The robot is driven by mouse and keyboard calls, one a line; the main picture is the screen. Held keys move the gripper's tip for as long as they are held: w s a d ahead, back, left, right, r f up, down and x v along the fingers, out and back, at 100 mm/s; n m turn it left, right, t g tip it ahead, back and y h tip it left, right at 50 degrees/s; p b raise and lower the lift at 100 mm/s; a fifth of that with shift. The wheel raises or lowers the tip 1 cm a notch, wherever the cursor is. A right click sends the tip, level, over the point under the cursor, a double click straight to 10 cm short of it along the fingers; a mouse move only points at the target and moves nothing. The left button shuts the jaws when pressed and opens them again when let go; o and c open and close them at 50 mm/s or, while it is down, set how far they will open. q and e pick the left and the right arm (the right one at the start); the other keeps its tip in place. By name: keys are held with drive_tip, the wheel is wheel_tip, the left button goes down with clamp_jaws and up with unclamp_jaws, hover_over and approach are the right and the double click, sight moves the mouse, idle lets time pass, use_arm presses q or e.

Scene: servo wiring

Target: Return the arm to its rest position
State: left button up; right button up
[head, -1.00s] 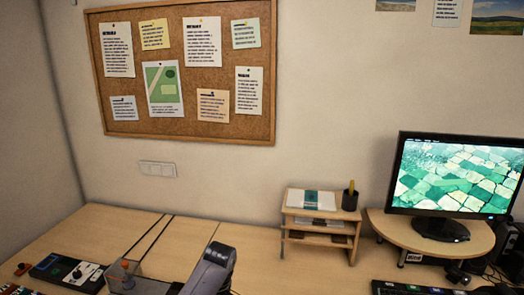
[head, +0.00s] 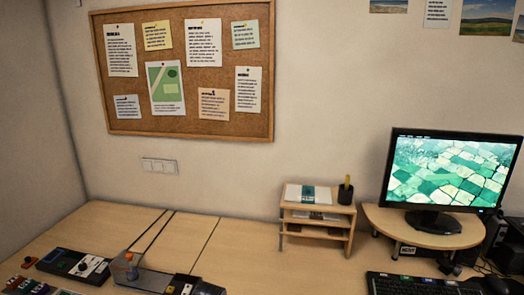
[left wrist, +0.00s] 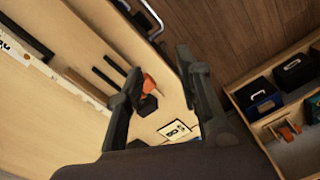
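My left gripper (left wrist: 160,62) shows in the left wrist view with its two dark fingers spread apart, and nothing is clearly held between them. An orange and black object (left wrist: 149,84) appears beyond the fingers, near the left one, over the light wood surface; I cannot tell its exact distance. In the head view, the grey arm seen earlier is no longer in plain sight. My right gripper is in neither view.
The desk (head: 250,262) holds a dark control panel (head: 75,265), a grey fixture with an orange knob (head: 132,268), a small shelf (head: 318,222), a monitor (head: 452,175) and a keyboard (head: 420,284). An open wooden tray (left wrist: 272,118) with dark boxes shows in the wrist view.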

use_arm(q)
drive_tip(key=s+a+f+m+t+h, duration=0.1)
drive_tip(key=s+m, duration=0.2)
drive_tip(key=s, duration=0.3)
drive_tip(key=s+a+f+m, duration=0.1)
drive_tip(key=s+f+m, duration=0.1)
drive_tip(key=s, duration=0.4)
drive_tip(key=s+a+r+m+t, duration=0.1)
drive_tip(key=s+a+r+m, duration=0.25)
drive_tip(key=s, duration=0.35)
drive_tip(key=s+a+r+m+t, duration=0.2)
drive_tip(key=s+r+m, duration=0.25)
drive_tip(key=s, duration=0.35)
wheel_tip(320, 180, down, 31)
drive_tip(key=s+g+b, duration=0.2)
drive_tip(key=b, duration=0.1)
drive_tip(key=s+a+f+b, duration=0.2)
drive_tip(key=s+a+f, duration=0.1)
drive_tip(key=s+f, duration=1.3)
drive_tip(key=shift+f+g, duration=0.2)
drive_tip(key=shift+g, duration=0.2)
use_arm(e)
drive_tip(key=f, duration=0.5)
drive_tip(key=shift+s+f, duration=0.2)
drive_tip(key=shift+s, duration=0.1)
use_arm(q)
drive_tip(key=shift+w, duration=0.1)
